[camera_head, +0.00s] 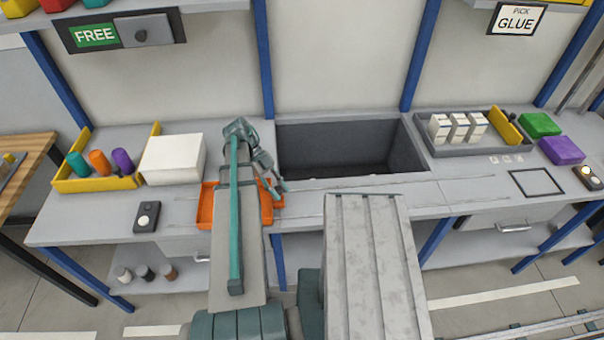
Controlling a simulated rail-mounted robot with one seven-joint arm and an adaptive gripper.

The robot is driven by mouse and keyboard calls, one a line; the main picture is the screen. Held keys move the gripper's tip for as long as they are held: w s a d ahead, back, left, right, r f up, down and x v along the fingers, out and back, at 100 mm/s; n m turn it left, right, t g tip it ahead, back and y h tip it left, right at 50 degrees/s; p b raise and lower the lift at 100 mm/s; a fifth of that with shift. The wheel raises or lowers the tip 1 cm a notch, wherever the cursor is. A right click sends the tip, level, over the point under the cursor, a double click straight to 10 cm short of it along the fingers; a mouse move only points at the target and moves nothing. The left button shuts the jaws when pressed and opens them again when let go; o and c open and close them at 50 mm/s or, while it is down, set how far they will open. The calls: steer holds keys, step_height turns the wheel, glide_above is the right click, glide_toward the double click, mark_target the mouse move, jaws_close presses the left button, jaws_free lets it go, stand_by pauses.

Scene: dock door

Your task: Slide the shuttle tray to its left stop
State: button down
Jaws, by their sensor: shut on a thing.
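The orange shuttle tray (206,204) sits at the front of the grey bench, left of the sunken dark bin. My arm crosses in front of it and hides its middle; its left part and a right edge show. My gripper (279,188) is at the tray's right side, with its fingers shut there. It appears to hold the tray's right part, but the exact grip is hidden. Thin guide lines run left and right along the bench front, and the tray is toward their left end. I cannot make out the left stop or whether the tray touches it.
A white box (173,158) and a yellow bin (98,184) with colored bottles stand behind and left of the tray. A dark button box (146,217) is at front left. The sunken bin (345,128) is open. A grey tray (468,148) holds white cartons at right.

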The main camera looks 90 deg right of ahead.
steer(key=w+p, duration=0.1)
steer(key=w, duration=0.2)
steer(key=w+p, duration=0.1)
steer(key=w, duration=0.2)
steer(key=w+a+p, duration=0.1)
steer(key=w+p, duration=0.1)
steer(key=w, duration=0.1)
steer(key=shift+w, duration=0.15)
steer(key=c, duration=0.8)
jaws_free()
steer(key=shift+w, duration=0.15)
steer(key=shift+c, duration=0.2)
